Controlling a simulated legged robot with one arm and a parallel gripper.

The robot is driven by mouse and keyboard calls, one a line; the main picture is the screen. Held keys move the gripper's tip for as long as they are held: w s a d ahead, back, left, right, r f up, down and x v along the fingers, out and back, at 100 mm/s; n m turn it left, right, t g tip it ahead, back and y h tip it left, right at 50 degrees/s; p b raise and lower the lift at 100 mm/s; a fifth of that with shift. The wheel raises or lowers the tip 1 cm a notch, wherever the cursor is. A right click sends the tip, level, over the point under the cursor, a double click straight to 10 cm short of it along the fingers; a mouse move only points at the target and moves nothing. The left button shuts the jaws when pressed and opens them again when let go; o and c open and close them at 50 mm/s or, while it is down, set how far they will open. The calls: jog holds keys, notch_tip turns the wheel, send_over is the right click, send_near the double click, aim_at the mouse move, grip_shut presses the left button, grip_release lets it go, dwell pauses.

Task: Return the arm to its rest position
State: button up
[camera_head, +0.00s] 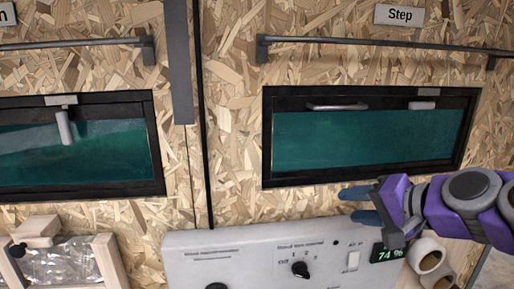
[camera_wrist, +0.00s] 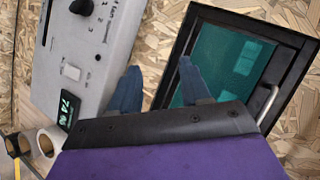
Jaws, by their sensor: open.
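My gripper (camera_head: 358,205) is at the lower right of the head view, at the end of my purple arm. Its two blue fingers point left, apart and with nothing between them. It is in front of the wood-chip wall, just below the right window and above the grey control panel. In the wrist view the blue fingers of my gripper (camera_wrist: 158,85) stand apart and empty, between the panel and the window.
The grey control panel (camera_head: 230,253) has a dial (camera_head: 300,269) and a display reading 74 % (camera_head: 390,253). Cardboard rolls (camera_head: 428,257) stand beside it. The right window (camera_head: 365,138) has a handle (camera_head: 337,106). A rail (camera_head: 380,42) runs above. Another window (camera_head: 75,150) is left.

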jog(key=s+a+f+n+g+h+b, duration=0.1)
jog(key=s+a+f+n+g+b, duration=0.2)
jog(key=f, duration=0.4)
jog(key=s+a+f+g+b, duration=0.1)
jog(key=s+a+f, duration=0.3)
jog(key=f, duration=0.3)
jog(key=s+a+f+n+g+h+b, duration=0.1)
jog(key=s+a+f+n+g+b, duration=0.1)
jog(key=s+a+f, duration=0.3)
jog(key=s+d+f+n+g+h+b, duration=0.1)
jog(key=s+d+f+g+h+b, duration=0.1)
jog(key=s+f, duration=0.6)
jog(key=s+d+f+n+g+h+b, duration=0.1)
jog(key=s+d+f+g+h+b, duration=0.2)
jog(key=s+f, duration=0.5)
notch_tip(320, 180, down, 4)
jog(key=shift+d+g+b, duration=0.5)
jog(key=shift+d+b, duration=0.15)
jog(key=shift+d, duration=0.05)
jog(key=shift+w, duration=0.1)
jog(key=shift+c, duration=0.5)
